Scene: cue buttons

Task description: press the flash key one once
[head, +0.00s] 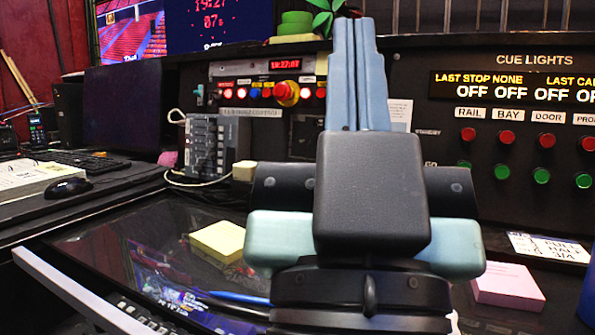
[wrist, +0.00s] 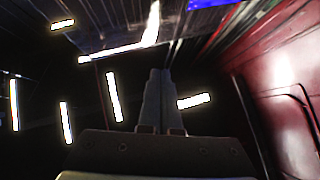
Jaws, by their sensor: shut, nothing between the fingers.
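My gripper (head: 352,24) points upward in front of the control desk in the head view, with its two blue-grey fingers together and nothing between them. In the wrist view the closed fingers (wrist: 155,74) point at a dark space with bright light strips. I cannot read a flash key one label on any control. A grey keypad box (head: 208,146) with several small keys stands left of my gripper, apart from it. The cue lights panel (head: 530,120) is to the right, with red buttons (head: 507,138) above green buttons (head: 502,172). My gripper hides part of the panel's middle.
A small panel with a red-and-yellow emergency knob (head: 285,93) and lit buttons is behind, left of the fingers. A yellow note pad (head: 217,241) and a pink note pad (head: 507,287) lie on the desk. A mouse (head: 67,188) and keyboard (head: 77,163) are far left.

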